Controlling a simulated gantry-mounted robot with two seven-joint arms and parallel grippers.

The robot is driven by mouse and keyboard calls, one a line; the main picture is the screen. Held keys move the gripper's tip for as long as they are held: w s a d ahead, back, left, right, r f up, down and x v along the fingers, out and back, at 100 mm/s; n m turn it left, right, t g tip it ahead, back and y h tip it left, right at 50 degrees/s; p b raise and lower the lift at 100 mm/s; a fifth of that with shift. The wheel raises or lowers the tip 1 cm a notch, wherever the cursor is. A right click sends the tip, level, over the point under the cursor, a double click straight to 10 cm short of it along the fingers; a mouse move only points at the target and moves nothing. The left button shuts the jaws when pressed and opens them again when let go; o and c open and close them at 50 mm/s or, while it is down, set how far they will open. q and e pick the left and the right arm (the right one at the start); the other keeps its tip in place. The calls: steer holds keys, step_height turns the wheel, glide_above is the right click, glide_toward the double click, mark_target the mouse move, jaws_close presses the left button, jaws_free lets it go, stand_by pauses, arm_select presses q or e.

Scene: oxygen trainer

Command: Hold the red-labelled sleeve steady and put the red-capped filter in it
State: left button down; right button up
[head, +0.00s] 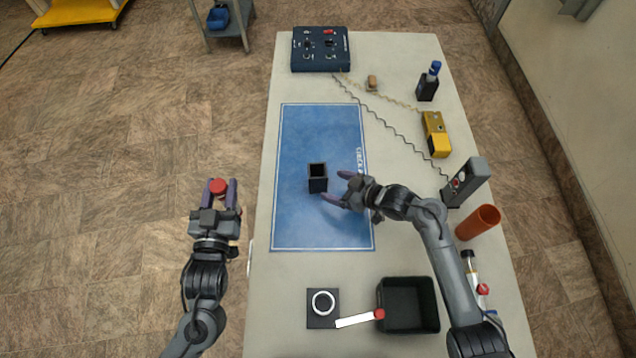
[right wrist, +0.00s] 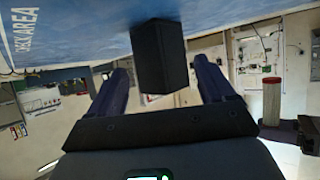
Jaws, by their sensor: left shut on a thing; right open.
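A dark, open-topped square sleeve (head: 318,185) stands upright on the blue mat; no red label shows on its visible sides. My right gripper (head: 341,188) is open just right of the sleeve, with its fingers pointing at it. In the right wrist view the sleeve (right wrist: 160,58) appears between and beyond the open fingers (right wrist: 170,85); I cannot tell whether they touch it. My left gripper (head: 219,192) is shut on the red-capped filter (head: 218,186), off the table's left edge.
The blue mat (head: 300,225) is otherwise clear. In front are a ring on a black square (head: 323,318), a white red-ended stick (head: 355,320) and a black bin (head: 408,283). An orange cup (head: 478,222), grey device (head: 466,182) and yellow device (head: 436,134) stand right; a control box (head: 320,62) is behind.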

mark_target(321, 181)
arm_select(q)
step_height(321, 181, down, 4)
steer(key=b, duration=0.3)
steer(key=shift+f, duration=0.1)
arm_select(e)
steer(key=x, duration=0.4)
steer(key=shift+w+a+f, duration=0.15)
steer(key=shift+w+f, duration=0.05)
steer(key=shift+f, duration=0.1)
arm_select(q)
steer(key=shift+f+b, duration=0.65)
steer(key=shift+b, duration=0.15)
arm_select(e)
steer(key=shift+x, duration=1.1)
steer(key=shift+w+r, duration=0.1)
steer(key=shift+r, duration=0.05)
steer(key=shift+c, duration=0.4)
jaws_close()
steer(key=c, duration=1.4)
jaws_free()
steer(key=o, duration=1.5)
steer(key=shift+o, duration=0.6)
arm_select(q)
steer(key=shift+r, duration=0.1)
arm_select(e)
steer(key=shift+r, duration=0.1)
